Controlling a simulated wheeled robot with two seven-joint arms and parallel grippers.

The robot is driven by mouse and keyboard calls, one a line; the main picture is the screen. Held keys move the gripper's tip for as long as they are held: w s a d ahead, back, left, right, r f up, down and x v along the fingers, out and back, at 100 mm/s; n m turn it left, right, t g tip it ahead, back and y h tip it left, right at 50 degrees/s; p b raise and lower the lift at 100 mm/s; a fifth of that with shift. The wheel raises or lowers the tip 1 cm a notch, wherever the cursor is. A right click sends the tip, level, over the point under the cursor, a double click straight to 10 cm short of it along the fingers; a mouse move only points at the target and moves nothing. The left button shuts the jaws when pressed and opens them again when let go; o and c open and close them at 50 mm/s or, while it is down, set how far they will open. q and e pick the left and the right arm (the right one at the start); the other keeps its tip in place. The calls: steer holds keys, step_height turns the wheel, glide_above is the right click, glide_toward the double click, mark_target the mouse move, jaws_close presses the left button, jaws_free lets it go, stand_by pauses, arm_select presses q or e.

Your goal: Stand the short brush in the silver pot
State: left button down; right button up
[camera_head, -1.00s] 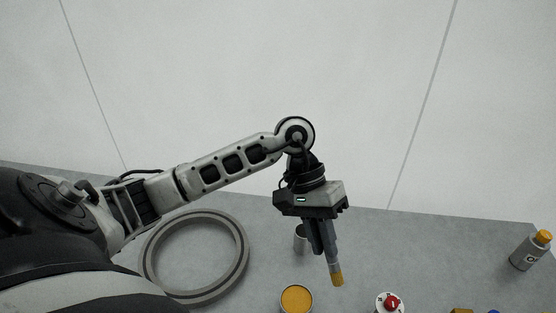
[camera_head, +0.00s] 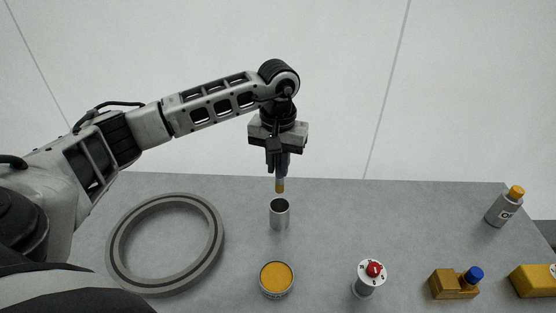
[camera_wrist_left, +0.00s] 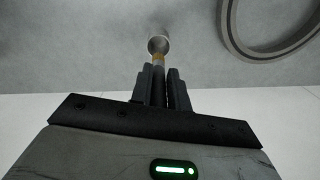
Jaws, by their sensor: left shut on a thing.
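My left gripper (camera_head: 278,170) is shut on the short brush (camera_head: 280,185). The brush hangs down from the fingers with its tan tip lowest. The silver pot (camera_head: 280,213) stands upright on the grey table, with its open mouth just below the brush tip in the head view. In the left wrist view the brush (camera_wrist_left: 158,59) lines up with the pot (camera_wrist_left: 158,43) beyond the fingers (camera_wrist_left: 165,78). I cannot tell the exact gap between tip and rim. The brush's upper part is hidden by the fingers. My right gripper is not in view.
A large grey ring (camera_head: 215,235) lies to the left of the pot. An open tin of yellow stuff (camera_head: 277,278) stands in front. To the right are a red-knobbed device (camera_head: 371,275), a yellow block with a blue cap (camera_head: 455,282), another yellow block (camera_head: 533,280) and a bottle (camera_head: 503,208).

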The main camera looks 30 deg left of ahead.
mark_target(278, 188)
arm_select(q)
step_height(278, 188, down, 2)
steer(key=shift+f+b, duration=0.2)
steer(key=shift+b, duration=0.35)
step_height(278, 188, down, 2)
steer(key=shift+f+b, duration=0.1)
steer(key=shift+b, duration=0.7)
step_height(278, 188, down, 3)
steer(key=b, duration=0.3)
steer(key=shift+f, duration=0.1)
steer(key=shift+f+b, duration=0.6)
steer(key=shift+f, duration=0.2)
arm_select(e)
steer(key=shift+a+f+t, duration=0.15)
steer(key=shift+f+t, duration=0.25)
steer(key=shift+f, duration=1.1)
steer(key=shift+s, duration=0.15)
arm_select(q)
steer(key=c, duration=1.3)
jaws_free()
steer(key=shift+o, duration=0.2)
